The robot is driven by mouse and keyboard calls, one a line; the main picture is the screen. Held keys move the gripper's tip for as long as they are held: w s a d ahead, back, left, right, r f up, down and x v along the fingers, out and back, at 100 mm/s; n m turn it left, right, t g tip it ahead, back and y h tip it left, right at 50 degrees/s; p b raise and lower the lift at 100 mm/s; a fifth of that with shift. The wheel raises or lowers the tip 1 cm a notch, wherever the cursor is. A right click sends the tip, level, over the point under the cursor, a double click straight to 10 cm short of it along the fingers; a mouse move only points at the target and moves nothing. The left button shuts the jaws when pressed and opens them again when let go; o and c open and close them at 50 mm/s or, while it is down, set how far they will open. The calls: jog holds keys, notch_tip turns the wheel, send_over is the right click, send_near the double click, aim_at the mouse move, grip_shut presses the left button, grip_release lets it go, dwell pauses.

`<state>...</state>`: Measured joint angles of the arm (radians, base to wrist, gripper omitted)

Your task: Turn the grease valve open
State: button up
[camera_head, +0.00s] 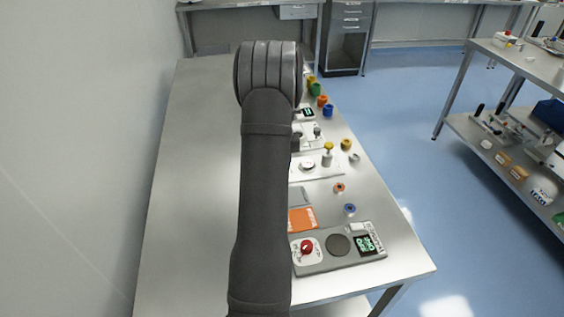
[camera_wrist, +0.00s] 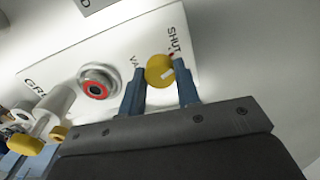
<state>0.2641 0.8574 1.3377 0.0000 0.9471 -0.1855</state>
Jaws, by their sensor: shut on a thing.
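The grease valve is a round yellow knob (camera_wrist: 158,67) with a white mark on it, on a white panel (camera_wrist: 62,78) in the wrist view. Lettering beside it reads "SHUT" and partly "VA". The white mark sits on the knob's lower right, and a small red spot shows beside the lettering. My gripper (camera_wrist: 161,80) has its two blue fingers on either side of the knob and is shut on it. In the head view my own arm hides the gripper and the knob.
A metal ring fitting with a red centre (camera_wrist: 96,88) sits left of the knob. White cylinders with yellow parts (camera_wrist: 58,132) stand at the lower left. On the bench, a grey panel with a red button (camera_head: 307,246) lies at the front right. The bench's left side (camera_head: 195,180) is clear.

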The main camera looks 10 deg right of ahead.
jog(key=m, duration=1.1)
jog(key=shift+m, duration=0.4)
dwell(0.3)
jog(key=o, duration=1)
jog(key=shift+r, duration=0.1)
notch_tip(320, 180, up, 17)
jog(key=shift+r, duration=0.15)
